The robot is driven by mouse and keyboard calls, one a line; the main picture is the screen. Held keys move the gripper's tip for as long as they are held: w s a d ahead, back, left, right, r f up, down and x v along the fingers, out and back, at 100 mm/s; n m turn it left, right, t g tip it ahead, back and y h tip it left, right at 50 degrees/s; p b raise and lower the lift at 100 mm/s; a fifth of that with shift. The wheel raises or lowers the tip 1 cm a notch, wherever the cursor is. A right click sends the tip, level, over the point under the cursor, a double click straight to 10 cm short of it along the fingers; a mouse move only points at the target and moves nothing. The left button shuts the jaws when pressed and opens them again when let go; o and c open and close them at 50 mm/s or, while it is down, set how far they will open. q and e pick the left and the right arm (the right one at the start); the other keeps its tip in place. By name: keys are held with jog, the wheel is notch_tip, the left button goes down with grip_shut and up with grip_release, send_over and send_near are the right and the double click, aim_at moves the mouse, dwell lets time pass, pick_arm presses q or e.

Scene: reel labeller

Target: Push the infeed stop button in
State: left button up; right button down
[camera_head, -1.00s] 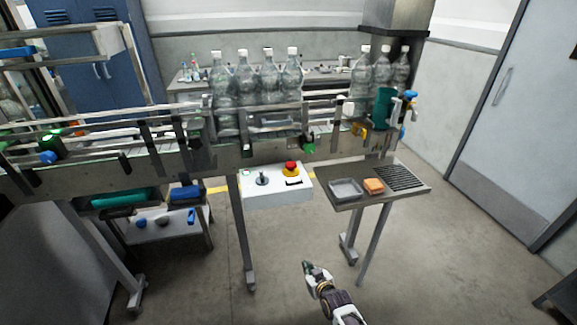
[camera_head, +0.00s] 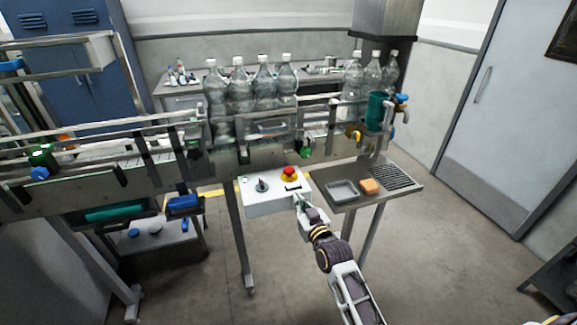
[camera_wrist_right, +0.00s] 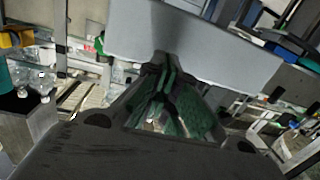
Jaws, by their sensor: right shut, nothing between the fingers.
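The red mushroom button (camera_head: 289,171) with its yellow collar sits on top of the white control box (camera_head: 268,207) under the conveyor. I take it as the infeed stop button. Whether it is in or out is too small to tell. My right gripper (camera_head: 298,199) is shut and empty, at the front right of the box, a little nearer than the button. In the right wrist view its closed fingertips (camera_wrist_right: 164,64) lie in front of a pale box face (camera_wrist_right: 205,45); the button does not show there. My left gripper is out of view.
A black knob (camera_head: 262,186) stands left of the button on the box. The conveyor (camera_head: 150,178) with several clear bottles runs above. A side table (camera_head: 347,170) with a grey tray (camera_head: 342,190) and orange sponge (camera_head: 370,187) is close on the right. The floor in front is clear.

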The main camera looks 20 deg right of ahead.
notch_tip(320, 180, up, 8)
jog(key=w+d+m+t+h, duration=0.1)
jog(key=w+t, duration=0.1)
jog(key=t, duration=0.1)
jog(key=shift+r, duration=0.1)
dwell(0.4)
jog(key=shift+w, duration=0.15)
notch_tip(320, 180, up, 2)
jog(key=p, duration=0.2)
send_over(290, 172)
jog(key=shift+w+d+r, duration=0.1)
jog(key=shift+s+f+p, duration=0.15)
jog(key=shift+f+p, duration=0.1)
jog(key=shift+f, duration=0.75)
jog(key=shift+s+f+p, duration=0.15)
jog(key=shift+f+p, duration=0.1)
jog(key=shift+f, duration=0.75)
jog(key=shift+f, duration=0.1)
